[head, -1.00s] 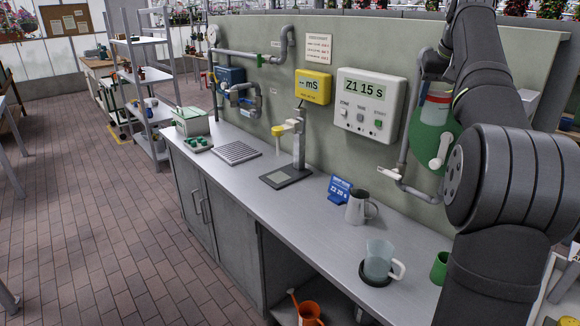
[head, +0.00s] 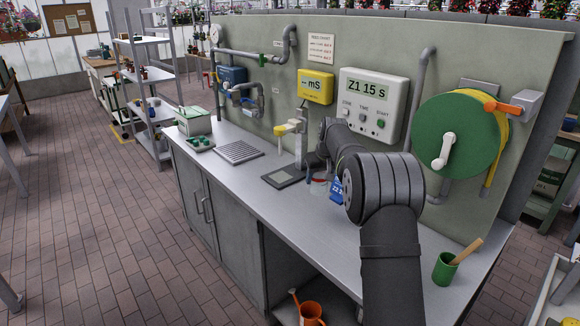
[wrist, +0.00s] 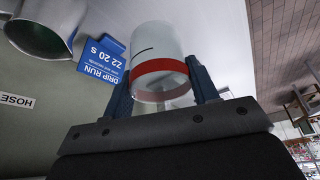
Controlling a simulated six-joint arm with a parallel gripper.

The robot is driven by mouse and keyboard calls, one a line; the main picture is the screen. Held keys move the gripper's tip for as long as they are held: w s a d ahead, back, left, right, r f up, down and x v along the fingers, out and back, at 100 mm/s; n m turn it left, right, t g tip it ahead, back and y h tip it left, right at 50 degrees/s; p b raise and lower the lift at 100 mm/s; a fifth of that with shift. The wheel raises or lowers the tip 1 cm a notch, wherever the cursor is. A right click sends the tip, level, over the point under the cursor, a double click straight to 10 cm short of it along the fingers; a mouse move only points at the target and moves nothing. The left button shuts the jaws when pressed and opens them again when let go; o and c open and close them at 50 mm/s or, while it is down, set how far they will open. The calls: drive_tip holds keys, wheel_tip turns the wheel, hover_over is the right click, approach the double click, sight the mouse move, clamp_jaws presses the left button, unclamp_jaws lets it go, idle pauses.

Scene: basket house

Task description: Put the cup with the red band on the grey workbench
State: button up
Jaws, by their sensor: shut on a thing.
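The cup with the red band (wrist: 158,55) is pale, with a red stripe near one end and a thin dark mark on its side. My gripper (wrist: 158,75) is shut on it, one finger on each side. In the head view the cup (head: 319,187) is small and partly hidden by my arm, low over the grey workbench (head: 290,211), left of a blue sign (head: 336,190). I cannot tell whether its base touches the bench top.
The blue sign also shows close by in the wrist view (wrist: 101,63), with a metal jug (wrist: 45,28) beyond it. A black scale plate (head: 283,177) lies left of the cup. A green pot (head: 445,268) stands at the right. The bench front is clear.

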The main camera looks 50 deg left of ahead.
drive_tip(key=shift+s+a+f, duration=1)
drive_tip(key=shift+a+f, duration=0.8)
drive_tip(key=shift+f, duration=0.15)
drive_tip(key=shift+s+a+f, duration=1.05)
drive_tip(key=shift+a+f, duration=0.75)
drive_tip(key=shift+f, duration=0.2)
drive_tip(key=shift+s+a+f, duration=1)
drive_tip(key=shift+a+f, duration=0.8)
drive_tip(key=shift+f, duration=0.15)
drive_tip(key=shift+f, duration=0.2)
drive_tip(key=o, duration=1)
